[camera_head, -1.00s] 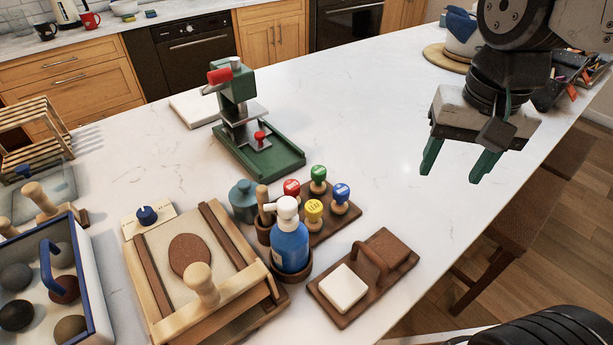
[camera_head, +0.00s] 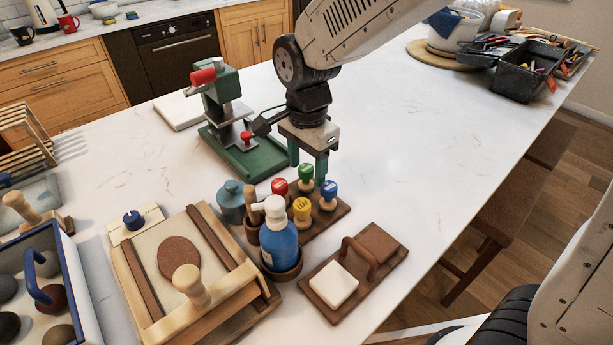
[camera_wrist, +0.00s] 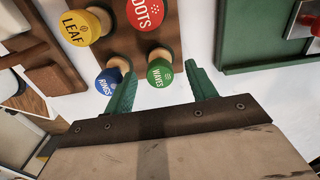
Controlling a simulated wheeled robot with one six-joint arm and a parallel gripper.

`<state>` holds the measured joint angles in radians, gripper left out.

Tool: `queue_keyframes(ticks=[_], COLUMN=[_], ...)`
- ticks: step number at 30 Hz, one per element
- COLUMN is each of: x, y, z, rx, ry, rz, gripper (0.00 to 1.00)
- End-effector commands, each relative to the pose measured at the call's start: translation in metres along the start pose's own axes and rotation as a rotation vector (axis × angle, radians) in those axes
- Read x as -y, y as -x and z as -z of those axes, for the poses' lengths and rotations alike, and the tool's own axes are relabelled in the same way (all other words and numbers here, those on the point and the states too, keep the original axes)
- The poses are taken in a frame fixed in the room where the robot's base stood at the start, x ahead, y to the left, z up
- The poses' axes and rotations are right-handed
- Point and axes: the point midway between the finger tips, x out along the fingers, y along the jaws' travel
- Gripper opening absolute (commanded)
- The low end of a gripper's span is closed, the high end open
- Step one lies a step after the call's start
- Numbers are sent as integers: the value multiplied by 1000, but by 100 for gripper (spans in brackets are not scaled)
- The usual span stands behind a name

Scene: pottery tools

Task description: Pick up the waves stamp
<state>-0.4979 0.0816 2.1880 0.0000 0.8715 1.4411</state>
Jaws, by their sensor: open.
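The waves stamp (camera_head: 305,173) has a round green top and a wooden handle, and stands upright in a brown wooden rack (camera_head: 338,212). In the wrist view the waves stamp (camera_wrist: 160,73) shows its label and lies between my two green fingers. My gripper (camera_head: 308,168) is open and points down just above and around the stamp's top. The wrist view also shows my gripper (camera_wrist: 159,70) with nothing clamped. I cannot tell whether a finger touches the stamp. The blue rings stamp (camera_wrist: 107,82) is close beside the left finger, which partly overlaps it.
The red dots stamp (camera_wrist: 146,12) and yellow leaf stamp (camera_wrist: 78,27) share the rack. A blue bottle (camera_head: 279,246) stands in front. A green press (camera_head: 258,160) is behind to the left. A stamp-pad tray (camera_head: 340,310) lies to the right.

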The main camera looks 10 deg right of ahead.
Motion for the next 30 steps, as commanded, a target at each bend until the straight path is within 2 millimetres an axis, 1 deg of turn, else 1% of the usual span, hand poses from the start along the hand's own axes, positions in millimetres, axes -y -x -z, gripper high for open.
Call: queue_keyframes(ticks=[1, 6, 9, 14, 15, 17, 18, 20, 30], x=[0, 0, 0, 1, 1, 1, 1, 1, 1], y=[-10, -29, -32, -32, -32, -32, -32, -32, -31], z=[-2, -2, -2, -2, -2, -2, -2, -2, -2], rx=[1, 0, 0, 0, 0, 0, 0, 0, 0], ry=[1, 0, 1, 1, 1, 1, 1, 1, 1], rz=[-6, -3, -2, -1, -1, -1, -1, -1, 0], gripper=[56, 56, 56, 56, 51, 34, 23, 7, 7])
